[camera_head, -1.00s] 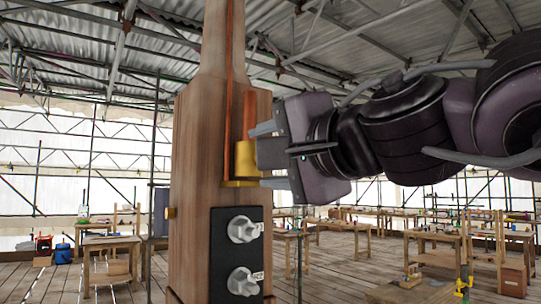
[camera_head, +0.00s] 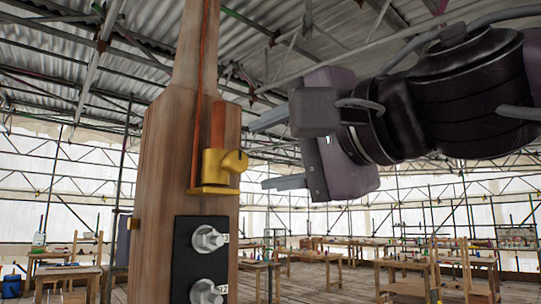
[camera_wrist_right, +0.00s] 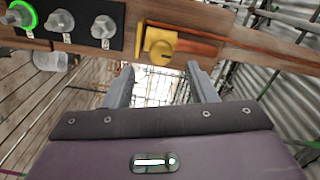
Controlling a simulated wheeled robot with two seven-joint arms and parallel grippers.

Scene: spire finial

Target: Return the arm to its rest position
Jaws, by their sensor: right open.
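My right gripper (camera_head: 262,153) is open and empty, to the right of the wooden spire (camera_head: 160,150) in the head view. Its fingers point left toward a brass fitting (camera_head: 220,165) on the spire's side and stand apart from it. In the right wrist view, the open fingers (camera_wrist_right: 162,80) show with nothing between them, and the brass fitting (camera_wrist_right: 168,45) lies beyond them. My left gripper is in no view.
A black panel (camera_head: 187,250) with metal bolts (camera_head: 208,239) is on the spire below the fitting. One bolt (camera_wrist_right: 20,15) has a green ring in the wrist view. Workbenches (camera_head: 420,270) stand at the back right. Scaffold poles surround the place.

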